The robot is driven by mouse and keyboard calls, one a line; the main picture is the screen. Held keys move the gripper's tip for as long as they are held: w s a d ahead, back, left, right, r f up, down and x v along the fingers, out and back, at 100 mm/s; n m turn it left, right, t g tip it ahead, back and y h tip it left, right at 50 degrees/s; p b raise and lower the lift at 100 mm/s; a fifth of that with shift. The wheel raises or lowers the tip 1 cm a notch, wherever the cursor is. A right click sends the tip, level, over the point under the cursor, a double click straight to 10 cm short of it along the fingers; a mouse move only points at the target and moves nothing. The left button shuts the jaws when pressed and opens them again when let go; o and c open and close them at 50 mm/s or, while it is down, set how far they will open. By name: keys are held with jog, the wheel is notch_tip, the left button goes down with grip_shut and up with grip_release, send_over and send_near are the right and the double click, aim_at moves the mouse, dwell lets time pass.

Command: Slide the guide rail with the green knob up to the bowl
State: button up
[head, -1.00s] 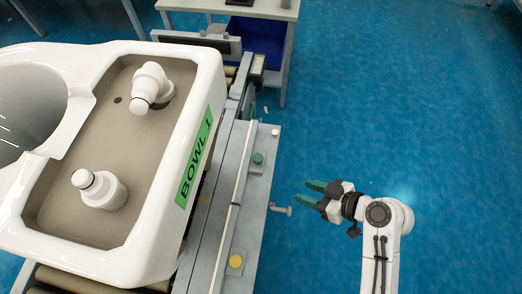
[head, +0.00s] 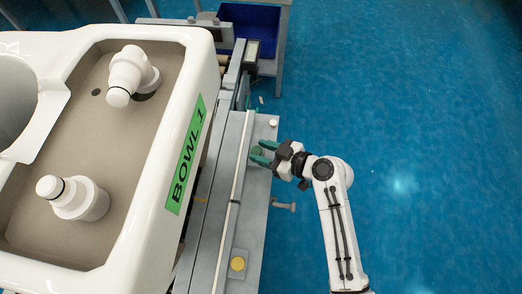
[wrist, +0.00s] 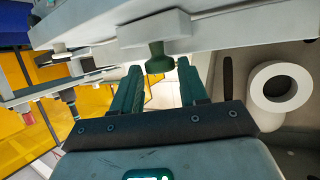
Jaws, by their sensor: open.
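The white bowl (head: 165,75), labelled BOWL 1, fills the left of the head view. The guide rail (head: 240,180) is a long pale bar on the grey bed to its right, with a gap between rail and bowl. The green knob (head: 256,152) sits toward the rail's far end, partly hidden by my fingers. My gripper (head: 263,152) is open, its green fingertips at the knob from the right. In the wrist view, the green knob (wrist: 158,60) shows on a pale block between the fingertips of my open gripper (wrist: 160,78); I see no grip on it.
A yellow knob (head: 237,264) is nearer on the bed, and a white knob (head: 273,122) is at its far end. A grey handle (head: 284,206) sticks out at the right edge. A blue bin (head: 252,25) stands behind. Open blue floor lies right.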

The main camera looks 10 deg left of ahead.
jog(key=shift+w+a+f, duration=0.15)
jog(key=shift+a, duration=0.2)
grip_shut()
dwell(0.3)
